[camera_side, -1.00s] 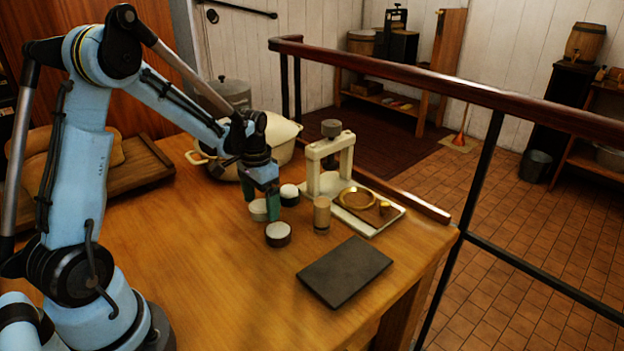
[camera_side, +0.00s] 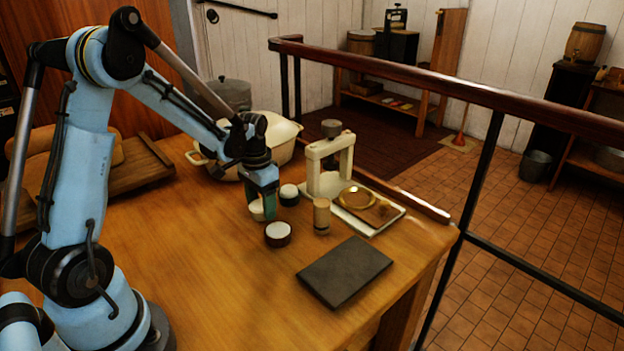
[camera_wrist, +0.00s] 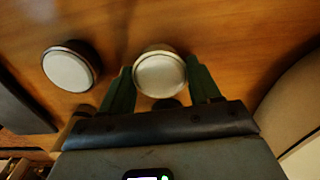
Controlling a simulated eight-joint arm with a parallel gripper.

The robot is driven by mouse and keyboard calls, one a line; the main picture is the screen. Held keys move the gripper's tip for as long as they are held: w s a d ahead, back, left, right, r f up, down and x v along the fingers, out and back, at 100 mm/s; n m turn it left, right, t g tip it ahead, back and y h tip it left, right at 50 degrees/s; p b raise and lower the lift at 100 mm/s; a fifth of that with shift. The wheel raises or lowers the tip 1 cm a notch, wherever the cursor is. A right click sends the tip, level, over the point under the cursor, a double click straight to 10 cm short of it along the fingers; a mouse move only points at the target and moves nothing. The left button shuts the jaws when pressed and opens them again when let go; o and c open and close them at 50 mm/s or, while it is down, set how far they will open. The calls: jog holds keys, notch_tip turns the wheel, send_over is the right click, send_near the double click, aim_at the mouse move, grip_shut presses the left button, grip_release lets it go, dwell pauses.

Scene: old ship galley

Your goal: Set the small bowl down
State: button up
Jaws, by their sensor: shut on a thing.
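The small bowl (camera_side: 257,211) is pale and round. My gripper (camera_side: 259,203) is shut on it, with one green finger on each side. In the wrist view the bowl (camera_wrist: 160,74) shows its white round top between the fingertips (camera_wrist: 160,84). It is low over the wooden table; I cannot tell whether its base touches. A dark-sided round piece with a white top (camera_side: 278,234) stands in front of it and also shows in the wrist view (camera_wrist: 69,68). A similar dark one (camera_side: 289,195) is close on the right.
A wooden cylinder (camera_side: 321,215) and a cream press stand (camera_side: 345,160) are to the right. A tray with a brass ring (camera_side: 385,222) lies beside them. A dark slab (camera_side: 344,272) is nearer the front edge. A cream pot (camera_side: 281,141) is behind. The table's front left is clear.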

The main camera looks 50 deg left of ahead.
jog(key=shift+r, duration=0.15)
notch_tip(320, 180, up, 4)
jog(key=shift+f, duration=0.1)
jog(key=s+d+r, duration=0.3)
jog(key=d, duration=0.8)
jog(key=s+d+r, duration=0.3)
jog(key=s+d, duration=0.1)
jog(key=d, duration=0.7)
jog(key=s+d+r, duration=0.3)
jog(key=d, duration=0.9)
send_over(332, 277)
notch_tip(332, 277, down, 7)
jog(key=shift+d+r, duration=0.1)
jog(key=shift+r, duration=0.05)
jog(key=shift+f, duration=2.05)
jog(key=shift+f, duration=0.1)
